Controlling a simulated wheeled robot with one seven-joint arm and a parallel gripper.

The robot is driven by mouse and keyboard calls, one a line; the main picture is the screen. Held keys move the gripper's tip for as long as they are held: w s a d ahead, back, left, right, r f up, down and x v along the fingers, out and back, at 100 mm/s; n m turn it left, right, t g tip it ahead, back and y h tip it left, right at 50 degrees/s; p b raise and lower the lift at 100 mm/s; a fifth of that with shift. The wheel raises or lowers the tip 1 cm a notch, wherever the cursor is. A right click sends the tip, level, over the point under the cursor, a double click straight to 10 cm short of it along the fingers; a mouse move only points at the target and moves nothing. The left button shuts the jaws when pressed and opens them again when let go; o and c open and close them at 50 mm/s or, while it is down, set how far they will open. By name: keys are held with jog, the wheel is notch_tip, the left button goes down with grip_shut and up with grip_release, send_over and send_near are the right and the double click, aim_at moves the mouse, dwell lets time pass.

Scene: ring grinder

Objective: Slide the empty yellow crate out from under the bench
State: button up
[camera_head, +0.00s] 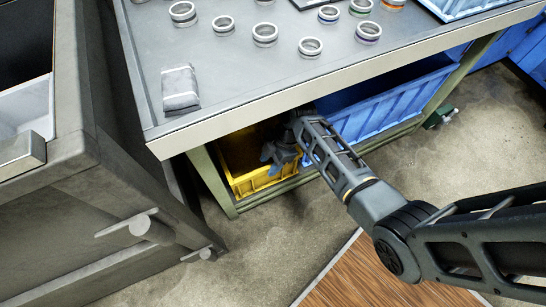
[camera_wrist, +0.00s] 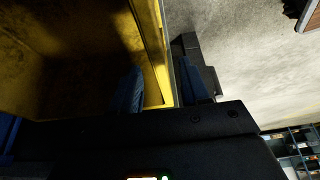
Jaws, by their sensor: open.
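The yellow crate (camera_head: 262,182) sits on the floor under the left end of the bench (camera_head: 225,68). Its back part is in the bench's shadow. In the wrist view the crate's wall (camera_wrist: 153,45) runs up the middle, and the shaded inside looks empty. My gripper (camera_head: 272,158) is at the crate's front rim, under the bench edge. In the wrist view my gripper (camera_wrist: 163,88) is open, with one finger on the inner side of the wall and the other on the outer side. I cannot tell whether either finger touches the wall.
A blue crate (camera_head: 385,103) stands right of the yellow one under the bench. A green bench leg (camera_head: 212,180) and low rail border the yellow crate. A grey machine cabinet (camera_head: 100,235) stands at left. The concrete floor (camera_head: 275,235) in front is clear beside a wooden board (camera_head: 375,275).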

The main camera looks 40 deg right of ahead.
aim_at(268, 167)
jog(key=shift+b+x, duration=0.7)
jog(key=shift+x, duration=1.7)
jog(key=shift+c, duration=0.2)
grip_shut()
